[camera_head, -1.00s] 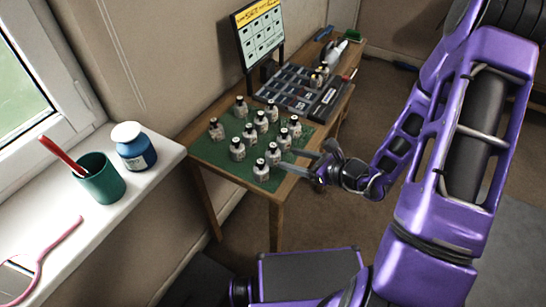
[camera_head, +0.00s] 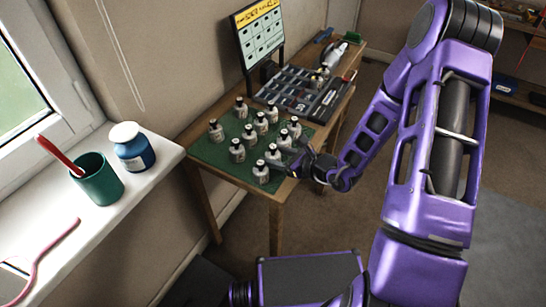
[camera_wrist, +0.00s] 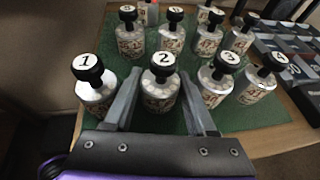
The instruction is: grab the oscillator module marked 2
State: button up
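The oscillator module marked 2 (camera_wrist: 160,92) is a pale, speckled bottle-like body with a black knob and a white numbered disc. In the wrist view it stands upright between the two fingers of my gripper (camera_wrist: 161,84). The fingers are open, one on each side, and look apart from it. In the head view my gripper (camera_head: 288,157) is at the front edge of the green mat, by the front row. The module there (camera_head: 273,153) appears to be the same one, but its number is too small to read.
Module 1 (camera_wrist: 95,92) stands close outside the left finger, and module 3 (camera_wrist: 214,84) close outside the right. Several similar modules stand behind on the green mat (camera_head: 210,152). A compartment tray (camera_head: 285,88) and a sign board (camera_head: 259,35) are farther back.

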grip_shut()
jog(key=shift+r, duration=0.15)
